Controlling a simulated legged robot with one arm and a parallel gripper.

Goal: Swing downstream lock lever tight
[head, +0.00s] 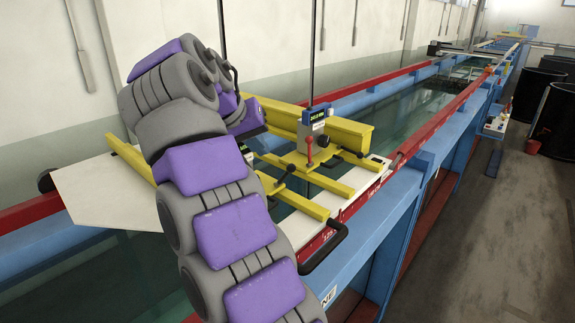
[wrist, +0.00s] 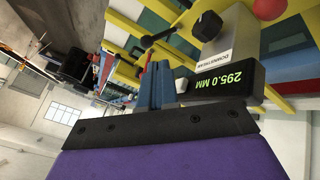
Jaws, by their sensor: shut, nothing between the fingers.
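In the wrist view a gauge block (wrist: 222,48) marked DOWNSTREAM carries a lit display (wrist: 230,85) reading 295.0 MM, upside down. A black lever (wrist: 165,34) with a round knob sticks out beside it. My gripper (wrist: 157,66) is shut and empty, its blue fingers just short of the knob; I cannot tell whether they touch. A dark hexagonal knob and a red ball (wrist: 268,8) sit on or near the gauge. In the head view a gauge (head: 313,122) with a red knob stands on the yellow carriage (head: 345,132); its label is too small to read. My arm hides the gripper there.
Red rails (head: 440,117) and a blue frame (head: 378,225) run along the glass flume. A white plate (head: 100,190) lies at the carriage's left. A black handle (head: 330,250) projects at the near side. Dark round tanks (head: 556,120) stand right; the floor aisle is mostly clear.

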